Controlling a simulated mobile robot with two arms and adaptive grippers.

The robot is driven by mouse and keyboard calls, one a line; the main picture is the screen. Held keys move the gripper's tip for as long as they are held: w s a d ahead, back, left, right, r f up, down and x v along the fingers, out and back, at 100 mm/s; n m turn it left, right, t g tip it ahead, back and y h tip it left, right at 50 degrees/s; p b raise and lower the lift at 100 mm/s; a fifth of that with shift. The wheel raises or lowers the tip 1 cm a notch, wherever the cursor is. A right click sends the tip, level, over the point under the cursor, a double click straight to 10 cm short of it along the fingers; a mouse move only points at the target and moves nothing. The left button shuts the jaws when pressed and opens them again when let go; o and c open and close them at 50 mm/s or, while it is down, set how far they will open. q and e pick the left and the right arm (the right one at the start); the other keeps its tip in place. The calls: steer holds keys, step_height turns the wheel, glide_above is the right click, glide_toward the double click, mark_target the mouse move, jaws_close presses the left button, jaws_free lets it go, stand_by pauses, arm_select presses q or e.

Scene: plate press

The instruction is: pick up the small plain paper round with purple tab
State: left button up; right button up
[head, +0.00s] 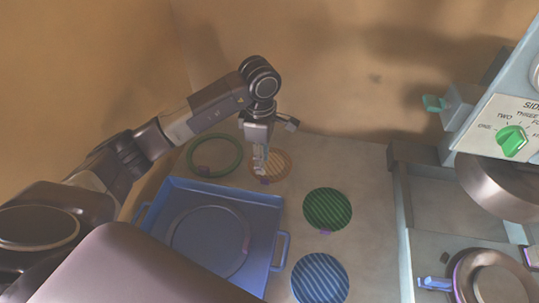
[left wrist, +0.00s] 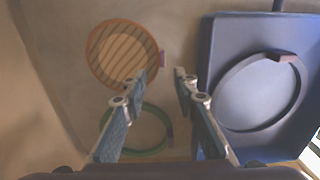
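I cannot make out a plain, unstriped paper round. An orange-rimmed striped round (head: 277,160) with a purple tab lies on the table behind the tray; it also shows in the left wrist view (left wrist: 118,48). A green ring (head: 239,162) with a purple tab lies left of it, and shows behind my fingers in the left wrist view (left wrist: 148,152). My left gripper (head: 260,166) hangs over the left part of the orange round, hiding some of it. In the left wrist view its fingers (left wrist: 159,74) are apart with nothing between them. My right gripper is not in view.
A blue tray (head: 270,212) holding a ring (head: 180,222) stands in front. A green striped round (head: 327,209) and a blue striped round (head: 320,278) lie right of it. A press with a green knob (head: 512,141) stands at the right.

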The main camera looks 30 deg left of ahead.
mark_target(262, 183)
arm_select(q)
steer(key=shift+s+d+f, duration=0.1)
steer(key=shift+s+f, duration=0.1)
steer(key=shift+f, duration=0.25)
steer(key=shift+s+d+f, duration=0.1)
steer(key=shift+s+f, duration=0.05)
steer(key=shift+f, duration=0.25)
steer(key=shift+s+f+p, duration=0.1)
steer(key=shift+f+p, duration=0.25)
steer(key=shift+p, duration=0.2)
steer(key=f, duration=0.2)
steer(key=f+p, duration=0.1)
steer(key=shift+a+f, duration=0.2)
steer(key=shift+f, duration=0.2)
steer(key=shift+w+f, duration=0.2)
steer(key=shift+f, duration=0.2)
jaws_close()
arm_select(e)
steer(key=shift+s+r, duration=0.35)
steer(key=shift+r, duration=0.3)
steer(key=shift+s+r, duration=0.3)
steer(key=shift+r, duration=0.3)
